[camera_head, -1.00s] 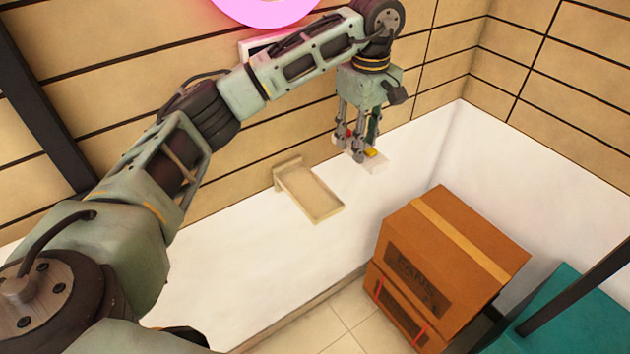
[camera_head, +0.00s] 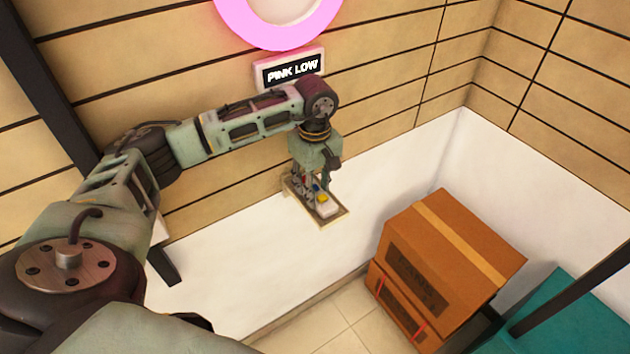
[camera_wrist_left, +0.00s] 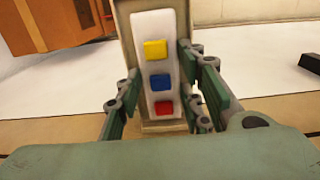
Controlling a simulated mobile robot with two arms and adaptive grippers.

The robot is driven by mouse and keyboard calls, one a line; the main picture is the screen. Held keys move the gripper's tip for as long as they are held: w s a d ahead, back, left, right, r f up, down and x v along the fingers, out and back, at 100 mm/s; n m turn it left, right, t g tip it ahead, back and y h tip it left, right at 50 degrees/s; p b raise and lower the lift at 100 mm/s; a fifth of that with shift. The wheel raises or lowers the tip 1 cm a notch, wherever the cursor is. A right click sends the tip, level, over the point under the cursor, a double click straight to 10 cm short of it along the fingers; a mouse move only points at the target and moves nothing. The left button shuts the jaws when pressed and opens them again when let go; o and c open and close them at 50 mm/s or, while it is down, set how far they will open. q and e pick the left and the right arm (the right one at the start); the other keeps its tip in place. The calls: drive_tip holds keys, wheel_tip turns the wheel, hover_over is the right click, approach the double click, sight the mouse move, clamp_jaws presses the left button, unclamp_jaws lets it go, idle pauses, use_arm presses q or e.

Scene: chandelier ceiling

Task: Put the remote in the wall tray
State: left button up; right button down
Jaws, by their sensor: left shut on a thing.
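The remote (camera_head: 327,208) is white with yellow, blue and red buttons. It also shows in the left wrist view (camera_wrist_left: 157,60), lengthwise between the fingers. My left gripper (camera_head: 311,190) points down and is shut on the remote. The wall tray (camera_head: 343,217) is a small beige shelf on the wall; the remote is over it and within its outline in the head view. I cannot tell whether the remote touches the tray floor. The tray's wall end is partly hidden by the gripper. In the left wrist view the tray's edge (camera_wrist_left: 127,8) shows behind the remote. My right gripper is not in view.
Stacked brown boxes (camera_head: 450,255) stand at the right, beside a teal object (camera_head: 570,315). The white lower wall around the tray is clear.

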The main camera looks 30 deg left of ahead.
use_arm(q)
drive_tip(key=shift+f, duration=0.1)
drive_tip(key=o, duration=0.8)
drive_tip(key=shift+f, duration=0.1)
drive_tip(key=o, duration=0.5)
drive_tip(key=shift+c, duration=0.2)
